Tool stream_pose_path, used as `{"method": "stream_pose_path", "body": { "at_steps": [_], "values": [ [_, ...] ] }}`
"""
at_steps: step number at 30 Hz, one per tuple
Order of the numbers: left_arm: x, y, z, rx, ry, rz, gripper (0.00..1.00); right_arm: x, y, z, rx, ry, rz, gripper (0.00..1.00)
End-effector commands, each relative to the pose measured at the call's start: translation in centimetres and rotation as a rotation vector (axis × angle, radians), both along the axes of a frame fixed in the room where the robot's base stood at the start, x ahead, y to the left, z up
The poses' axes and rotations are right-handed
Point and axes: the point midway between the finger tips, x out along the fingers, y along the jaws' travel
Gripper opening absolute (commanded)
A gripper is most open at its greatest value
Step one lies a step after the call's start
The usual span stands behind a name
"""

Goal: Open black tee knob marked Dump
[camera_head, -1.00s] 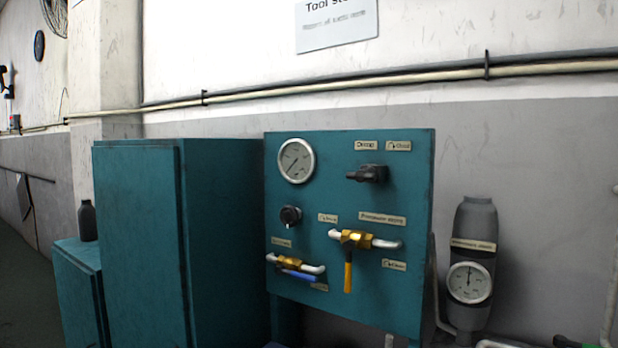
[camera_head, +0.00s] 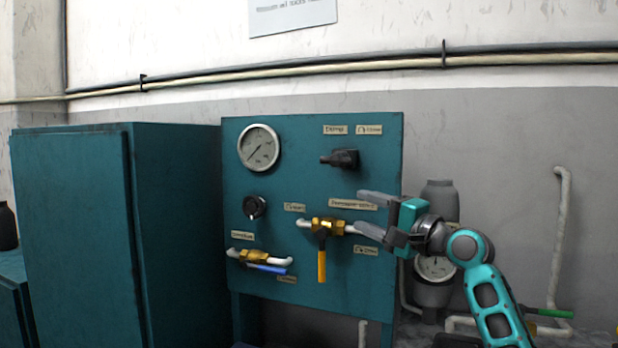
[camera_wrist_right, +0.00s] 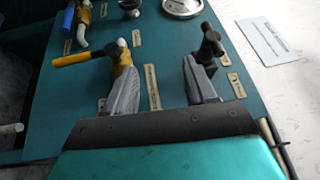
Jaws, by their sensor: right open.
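The black tee knob (camera_head: 341,159) sits at the upper right of the teal panel, under a label that reads like "Dump". Its bar points left, about level. It also shows in the right wrist view (camera_wrist_right: 210,42), just beyond one finger. My right gripper (camera_head: 364,212) is open and empty in front of the panel's right side, below and to the right of the knob. In the right wrist view the gripper's fingers (camera_wrist_right: 162,85) are spread apart, apparently with nothing between them. My left gripper is not in view.
The panel (camera_head: 290,205) also carries a round gauge (camera_head: 258,147), a black round knob (camera_head: 255,207), a yellow-handled valve (camera_head: 322,260) and a blue-handled valve (camera_head: 266,268). A grey cylinder with a gauge (camera_head: 436,285) stands at the right. A teal cabinet (camera_head: 75,230) stands at the left.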

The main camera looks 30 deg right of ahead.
Motion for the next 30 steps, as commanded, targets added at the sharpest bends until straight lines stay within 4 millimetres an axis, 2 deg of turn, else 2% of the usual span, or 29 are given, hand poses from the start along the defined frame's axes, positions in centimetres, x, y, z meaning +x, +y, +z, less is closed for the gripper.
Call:
{"method": "stream_pose_path", "body": {
  "at_steps": [1, 3, 6, 11, 24, 30],
  "values": [
    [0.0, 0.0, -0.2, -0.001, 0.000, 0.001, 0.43, -0.7, -0.6, 2.5, 0.051, -0.031, 0.019, 0.56],
    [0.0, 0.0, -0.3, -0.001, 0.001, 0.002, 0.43, -1.5, -1.1, 4.9, 0.109, -0.056, 0.048, 0.56],
    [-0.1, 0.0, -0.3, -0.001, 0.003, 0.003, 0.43, -2.1, -1.3, 6.6, 0.155, -0.072, 0.073, 0.56],
    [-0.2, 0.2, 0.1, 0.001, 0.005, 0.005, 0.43, -1.1, -1.0, 7.5, 0.168, -0.077, 0.081, 0.56],
    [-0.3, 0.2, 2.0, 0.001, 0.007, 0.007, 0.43, 7.0, 1.6, 9.6, 0.165, -0.076, 0.079, 0.56],
    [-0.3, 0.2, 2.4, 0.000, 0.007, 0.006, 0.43, 9.1, 2.2, 9.9, 0.163, -0.076, 0.077, 0.56]
  ]
}}
